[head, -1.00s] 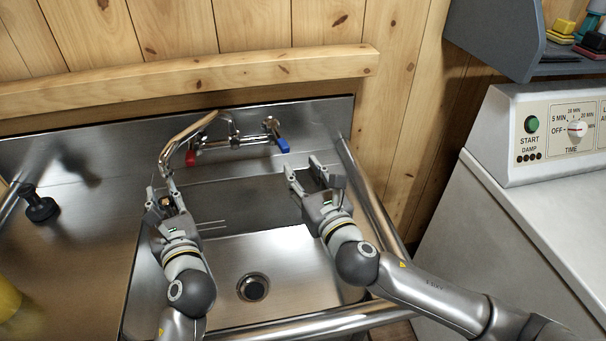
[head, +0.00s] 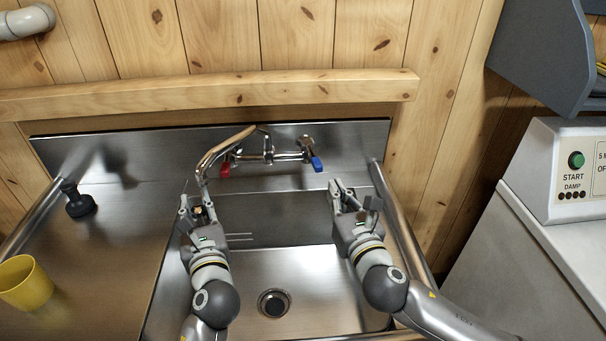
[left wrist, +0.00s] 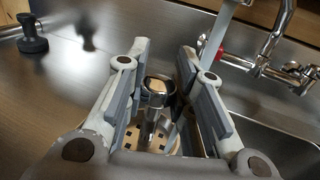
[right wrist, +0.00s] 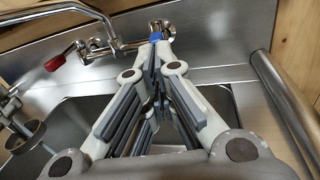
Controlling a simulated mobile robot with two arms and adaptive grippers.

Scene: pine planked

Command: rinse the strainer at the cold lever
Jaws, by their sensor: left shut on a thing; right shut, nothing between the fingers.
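The strainer shows in the left wrist view as a pale perforated disc (left wrist: 132,138) below a metal stem with a round knob (left wrist: 157,90). My left gripper (head: 196,205) is shut on it, over the sink's left side, just below the spout end (head: 201,178). In the head view the gripper hides most of the strainer. The cold lever is blue (head: 317,163) and also shows in the right wrist view (right wrist: 156,37). My right gripper (head: 343,187) is shut and empty, in front of and below the blue lever.
The red lever (head: 225,168) is left of the blue one. The steel sink (head: 310,268) has an open basin with a drain (head: 273,303). A black stopper (head: 79,202) and a yellow cup (head: 25,284) stand on the left drainboard. A steel rail (head: 400,220) borders the right.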

